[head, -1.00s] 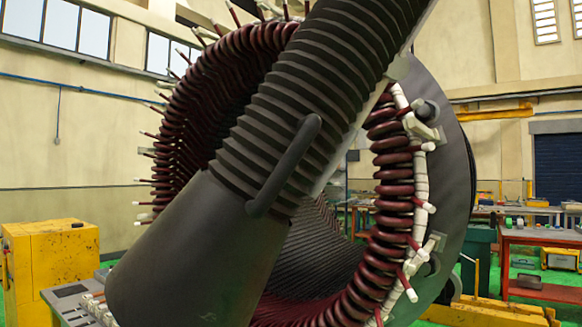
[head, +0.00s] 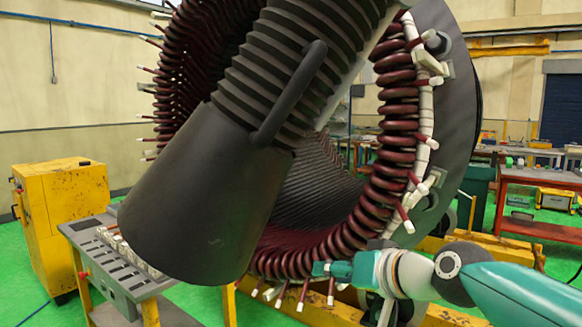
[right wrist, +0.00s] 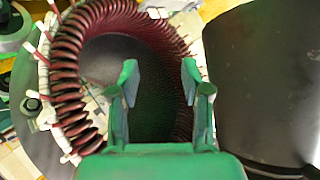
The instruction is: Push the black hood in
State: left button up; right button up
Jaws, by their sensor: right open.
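The black hood (head: 195,195) hangs in front of the stator at the end of a thick ribbed hose (head: 300,75), tilted with its wide mouth down and to the left. A black bar handle (head: 290,95) runs along the hose. My right gripper (head: 330,269) is low at the right, below the stator's lower rim and to the right of the hood, apart from it. In the right wrist view my right gripper (right wrist: 160,85) is open and empty, facing the stator bore, with the hood (right wrist: 265,80) to its right. My left gripper is out of view.
The stator (head: 400,150) has dark red coils and white-tipped leads sticking out around its rim. A grey control panel (head: 105,255) stands below the hood at left, with a yellow cabinet (head: 65,225) behind. A red bench (head: 540,195) stands at far right.

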jog(key=s+r+n+t+y, duration=0.1)
jog(key=s+r, duration=0.2)
jog(key=r, duration=0.3)
jog(key=s+d+r+y, duration=0.1)
jog(key=s+r, duration=0.2)
jog(key=r, duration=0.3)
jog(key=s+r+n+t+y, duration=0.1)
jog(key=s+r, duration=0.2)
jog(key=r, duration=0.3)
jog(key=n+y, duration=0.2)
send_near(299, 96)
jog(key=shift+m, duration=0.3)
jog(key=p+x, duration=0.5)
jog(key=x, duration=0.6)
jog(key=shift+a, duration=0.15)
grip_shut()
